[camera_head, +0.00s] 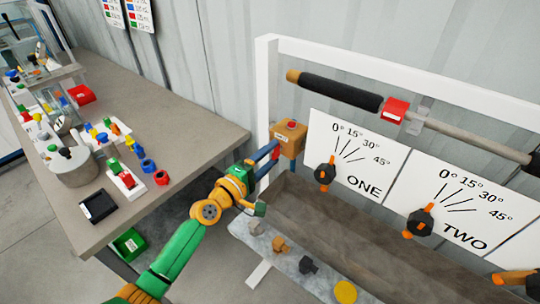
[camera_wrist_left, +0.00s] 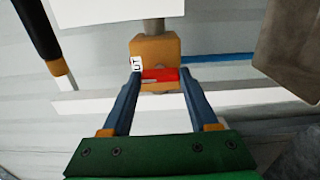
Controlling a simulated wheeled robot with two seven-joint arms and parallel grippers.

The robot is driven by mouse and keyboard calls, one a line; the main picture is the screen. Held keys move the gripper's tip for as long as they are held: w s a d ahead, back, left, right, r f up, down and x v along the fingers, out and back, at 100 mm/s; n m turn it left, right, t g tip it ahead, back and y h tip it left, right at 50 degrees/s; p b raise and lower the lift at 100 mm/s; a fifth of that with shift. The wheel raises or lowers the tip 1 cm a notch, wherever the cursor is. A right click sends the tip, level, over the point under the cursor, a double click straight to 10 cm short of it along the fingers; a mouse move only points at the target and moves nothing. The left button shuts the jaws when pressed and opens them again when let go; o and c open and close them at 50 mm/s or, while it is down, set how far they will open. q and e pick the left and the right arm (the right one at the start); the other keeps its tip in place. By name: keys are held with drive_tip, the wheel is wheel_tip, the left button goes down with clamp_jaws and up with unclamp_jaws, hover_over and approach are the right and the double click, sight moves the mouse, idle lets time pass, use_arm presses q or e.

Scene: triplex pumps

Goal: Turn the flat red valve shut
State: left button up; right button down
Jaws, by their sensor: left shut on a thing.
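The flat red valve (camera_wrist_left: 160,74) is a short red bar on the front of an orange block (camera_wrist_left: 152,48), beside a white label reading "UT". In the head view the block (camera_head: 292,138) stands at the left end of the pump rig, by the white frame. My left gripper (camera_wrist_left: 158,76) has its two blue fingers on either side of the red bar, shut on its ends. The head view shows the same gripper (camera_head: 276,150) reaching the block from the left; its fingers partly hide the valve there.
Panels marked ONE (camera_head: 352,152) and TWO (camera_head: 462,203) carry black-and-orange levers. A black-gripped bar (camera_head: 340,92) with a red clip runs above them. A trough (camera_head: 330,225) lies below. The workbench (camera_head: 180,105) at left holds several coloured parts.

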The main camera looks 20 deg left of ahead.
use_arm(q)
drive_tip(key=o, duration=1.4)
drive_tip(key=v, duration=0.7)
drive_tip(key=shift+b, duration=0.3)
